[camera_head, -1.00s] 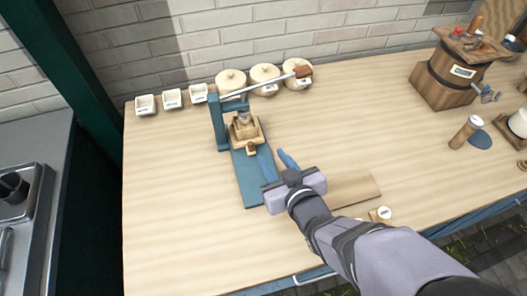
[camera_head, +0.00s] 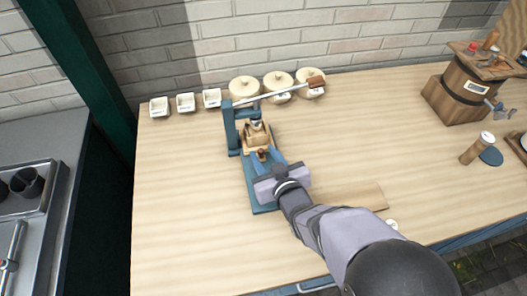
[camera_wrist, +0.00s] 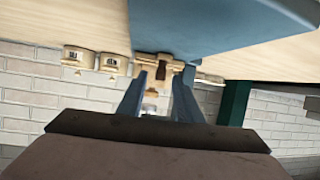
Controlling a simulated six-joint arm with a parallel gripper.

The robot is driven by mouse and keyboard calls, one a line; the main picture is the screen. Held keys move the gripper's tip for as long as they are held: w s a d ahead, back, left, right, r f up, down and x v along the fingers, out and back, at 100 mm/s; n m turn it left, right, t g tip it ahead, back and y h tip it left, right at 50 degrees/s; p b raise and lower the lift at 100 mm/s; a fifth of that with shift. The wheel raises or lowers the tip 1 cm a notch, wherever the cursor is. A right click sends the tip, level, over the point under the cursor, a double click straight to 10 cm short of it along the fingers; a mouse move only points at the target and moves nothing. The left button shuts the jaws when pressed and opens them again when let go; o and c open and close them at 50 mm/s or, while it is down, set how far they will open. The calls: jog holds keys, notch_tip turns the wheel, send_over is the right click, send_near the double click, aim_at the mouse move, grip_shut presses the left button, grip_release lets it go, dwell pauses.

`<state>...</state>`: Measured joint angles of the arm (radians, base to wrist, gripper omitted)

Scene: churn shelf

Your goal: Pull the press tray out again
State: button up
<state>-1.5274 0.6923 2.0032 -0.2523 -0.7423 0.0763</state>
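The press (camera_head: 229,128) is a blue stand with a long lever and a blue base plate running toward the table's front. The wooden press tray (camera_head: 249,137) sits in it under the plunger, with a small brown knob (camera_head: 262,152) on its near side. My gripper (camera_head: 264,162) is low over the base plate, its blue fingers pointing at the knob. In the wrist view my gripper (camera_wrist: 160,80) has its fingers apart, with the tray's knob (camera_wrist: 161,68) between or just beyond the tips. I cannot tell whether either finger touches it.
Small white dishes (camera_head: 186,102) and lidded round pots (camera_head: 278,84) stand along the back wall. A wooden board (camera_head: 350,197) lies right of my gripper. The table left of the press is clear.

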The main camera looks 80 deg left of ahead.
jog(key=shift+a+f, duration=0.2)
jog(key=shift+a, duration=0.25)
grip_shut()
jog(key=d+b, duration=0.2)
jog(key=d, duration=1.1)
jog(key=shift+d, duration=0.1)
jog(key=shift+f, duration=0.1)
jog(key=shift+c, duration=0.5)
grip_release()
jog(key=shift+d, duration=0.1)
jog(key=shift+o, duration=0.5)
jog(key=shift+d, duration=0.1)
